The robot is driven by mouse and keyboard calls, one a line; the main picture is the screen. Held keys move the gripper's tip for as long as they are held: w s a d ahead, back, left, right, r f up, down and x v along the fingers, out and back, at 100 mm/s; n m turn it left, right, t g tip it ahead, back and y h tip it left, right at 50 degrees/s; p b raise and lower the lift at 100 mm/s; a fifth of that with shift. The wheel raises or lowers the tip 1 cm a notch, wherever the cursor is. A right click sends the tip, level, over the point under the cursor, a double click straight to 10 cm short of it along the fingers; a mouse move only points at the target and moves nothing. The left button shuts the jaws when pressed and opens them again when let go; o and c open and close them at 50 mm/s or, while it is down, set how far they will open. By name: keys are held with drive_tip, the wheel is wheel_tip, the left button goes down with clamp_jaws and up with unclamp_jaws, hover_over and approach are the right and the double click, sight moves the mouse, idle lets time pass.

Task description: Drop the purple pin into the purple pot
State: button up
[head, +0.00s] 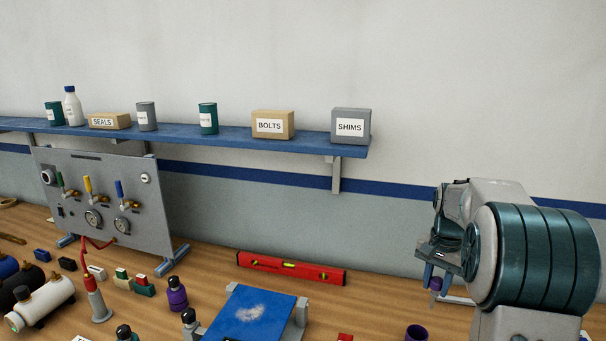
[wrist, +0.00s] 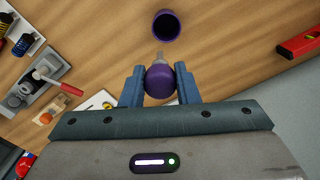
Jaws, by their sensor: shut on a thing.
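The purple pin (wrist: 160,82) is clamped between the two blue fingers of my gripper (wrist: 160,85) in the wrist view, with a grey tip showing beyond its round purple part. In the head view my gripper (head: 436,280) is at the right, above the table, with a bit of the purple pin (head: 436,284) showing at its fingers. The purple pot (wrist: 166,26) stands open-topped on the wooden table, just beyond the pin in the wrist view. In the head view the pot (head: 416,333) is cut by the bottom edge, to the lower left of my gripper.
A red spirit level (head: 290,267) lies behind a blue plate (head: 248,312). A purple-and-black bottle (head: 177,294) stands left of the plate. A gauge panel (head: 108,200) stands at the left. A blue shelf (head: 230,138) with boxes and cans runs along the wall. Table around the pot is mostly clear.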

sight(434, 294)
drive_tip(key=shift+w+f, duration=0.1)
drive_tip(key=shift+w, duration=0.05)
drive_tip(key=shift+f+b, duration=0.6)
wheel_tip(434, 294, down, 4)
drive_tip(key=b, duration=0.3)
drive_tip(key=shift+f, duration=0.25)
drive_tip(key=o, duration=1)
drive_tip(key=shift+r, duration=0.15)
wheel_tip(434, 294, up, 13)
drive_tip(key=shift+r+b, duration=0.2)
drive_tip(key=shift+b, duration=0.2)
drive_tip(key=shift+r, duration=0.1)
